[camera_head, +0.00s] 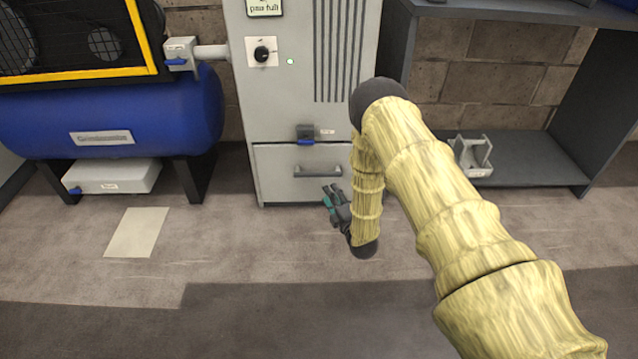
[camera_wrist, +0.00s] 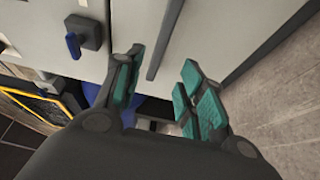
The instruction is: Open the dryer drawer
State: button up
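The dryer is a tall light-grey cabinet (camera_head: 272,98) in the head view. Its drawer (camera_head: 275,180) is the bottom panel and looks shut, with a dark horizontal bar handle (camera_head: 318,171). The handle (camera_wrist: 168,35) runs slantwise in the wrist view. My gripper (camera_head: 329,194) has teal finger pads and is in front of the drawer, just below the handle's right end in the picture. In the wrist view my gripper (camera_wrist: 162,62) is open, and the handle's near end shows between its fingertips. I cannot tell the depth gap; nothing is held.
A grey block with a blue lever (camera_head: 305,135) sits above the drawer; it also shows in the wrist view (camera_wrist: 82,35). A blue tank (camera_head: 100,115) stands left, a dark shelf (camera_head: 530,165) right. The floor (camera_head: 220,245) in front is clear.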

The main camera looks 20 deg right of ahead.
aim_at(319, 176)
jog(key=w+b, duration=0.1)
jog(key=w, duration=0.2)
jog(key=w+b, duration=0.2)
jog(key=w, duration=0.2)
jog(key=w+a+b, duration=0.1)
jog(key=w, duration=0.2)
jog(key=shift+w+a, duration=0.1)
jog(key=shift+w, duration=0.2)
grip_shut()
